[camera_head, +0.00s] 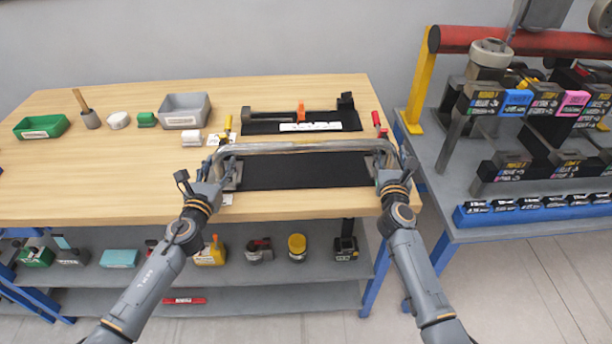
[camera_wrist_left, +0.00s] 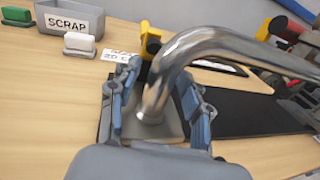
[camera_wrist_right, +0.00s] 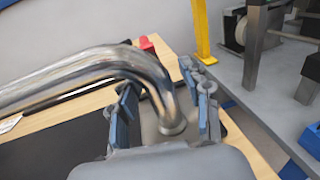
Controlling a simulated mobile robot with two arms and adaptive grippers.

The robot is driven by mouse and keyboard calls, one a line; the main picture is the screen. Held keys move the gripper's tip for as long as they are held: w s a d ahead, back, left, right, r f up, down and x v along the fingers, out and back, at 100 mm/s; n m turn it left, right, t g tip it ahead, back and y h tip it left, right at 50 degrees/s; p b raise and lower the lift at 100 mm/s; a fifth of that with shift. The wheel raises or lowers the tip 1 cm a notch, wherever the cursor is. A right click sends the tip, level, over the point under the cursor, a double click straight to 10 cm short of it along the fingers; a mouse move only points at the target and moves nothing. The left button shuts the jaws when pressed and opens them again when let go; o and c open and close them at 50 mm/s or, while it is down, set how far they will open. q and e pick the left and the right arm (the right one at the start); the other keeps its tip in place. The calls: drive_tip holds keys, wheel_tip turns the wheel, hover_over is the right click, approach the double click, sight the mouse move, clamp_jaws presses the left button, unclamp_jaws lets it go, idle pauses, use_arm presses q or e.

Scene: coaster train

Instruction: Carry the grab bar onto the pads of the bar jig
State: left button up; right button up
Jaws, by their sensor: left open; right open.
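The grab bar (camera_head: 300,147) is a shiny bent metal tube spanning a black mat (camera_head: 290,174) on the wooden table. Its left bent end shows in the left wrist view (camera_wrist_left: 158,92), its right end in the right wrist view (camera_wrist_right: 162,88). Each end goes down to a grey plate. My left gripper (camera_head: 216,168) is open, its fingers on either side of the left end. My right gripper (camera_head: 390,165) is open, its fingers on either side of the right end. The bar jig (camera_head: 300,127), labelled, with an orange part and a dark block, appears to be the fixture behind the bar.
A grey SCRAP bin (camera_head: 186,108), a green tray (camera_head: 40,126) and small blocks stand at the table's left. A yellow clamp (camera_head: 228,124) and a red one (camera_head: 377,120) stand near the bar's ends. A grey bench (camera_head: 480,180) with labelled parts is at right.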

drive_tip(key=shift+s, duration=0.2)
use_arm(q)
drive_tip(key=s+a, duration=0.2)
drive_tip(key=s, duration=0.9)
use_arm(e)
drive_tip(key=s+a, duration=0.2)
drive_tip(key=s, duration=0.9)
drive_tip(key=shift+s+a, duration=0.25)
drive_tip(key=shift+s, duration=0.05)
use_arm(q)
drive_tip(key=shift+a, duration=0.1)
drive_tip(key=shift+s, duration=0.1)
use_arm(e)
drive_tip(key=shift+r, duration=0.1)
